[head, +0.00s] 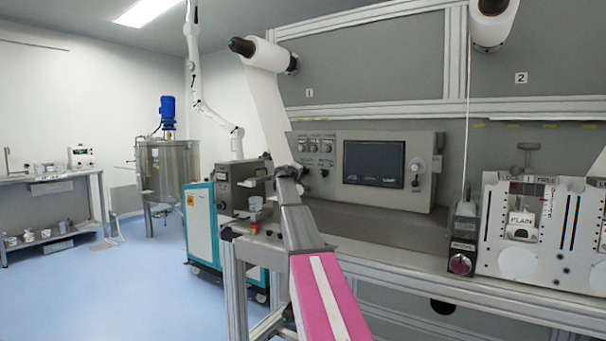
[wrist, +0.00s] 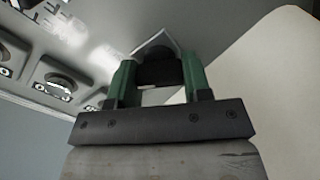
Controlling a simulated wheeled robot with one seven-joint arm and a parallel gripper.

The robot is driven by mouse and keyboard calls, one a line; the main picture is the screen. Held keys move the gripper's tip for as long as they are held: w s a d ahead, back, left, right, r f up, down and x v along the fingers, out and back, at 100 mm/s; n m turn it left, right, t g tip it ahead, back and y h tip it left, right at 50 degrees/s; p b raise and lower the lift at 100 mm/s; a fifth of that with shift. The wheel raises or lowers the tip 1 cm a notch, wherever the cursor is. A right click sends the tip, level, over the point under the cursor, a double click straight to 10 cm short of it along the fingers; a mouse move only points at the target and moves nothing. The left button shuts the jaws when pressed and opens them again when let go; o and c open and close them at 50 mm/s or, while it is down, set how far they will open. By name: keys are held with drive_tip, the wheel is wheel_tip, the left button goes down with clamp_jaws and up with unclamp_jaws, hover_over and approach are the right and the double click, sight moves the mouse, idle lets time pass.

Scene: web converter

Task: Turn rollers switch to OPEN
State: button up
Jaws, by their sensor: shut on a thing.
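The control panel (head: 284,141) with several small switches is left of a dark screen in the head view. My gripper (head: 289,171) is at its lower left edge. In the wrist view, the green fingers of my gripper (wrist: 158,72) are shut on a dark switch knob (wrist: 157,70). A pale plate edge shows around the far side of the knob. The knob's label and pointer are not readable, so I cannot tell its position. In the head view my gripper hides the held knob.
Other round switches (wrist: 68,82) sit to the left of the held one in the wrist view. The screen (head: 374,164) and a white roll (head: 265,54) with its hanging web are near my arm. A teal and white cabinet (head: 201,222) stands to the left.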

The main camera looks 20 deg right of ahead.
drive_tip(key=n, duration=0.6)
drive_tip(key=shift+f, duration=0.1)
drive_tip(key=n, duration=0.5)
drive_tip(key=shift+n, duration=0.3)
idle(0.4)
drive_tip(key=o, duration=0.9)
drive_tip(key=shift+s+a, duration=0.1)
drive_tip(key=shift+a, duration=0.05)
drive_tip(key=v, duration=1)
drive_tip(key=shift+s+a, duration=0.2)
drive_tip(key=shift+a, duration=0.1)
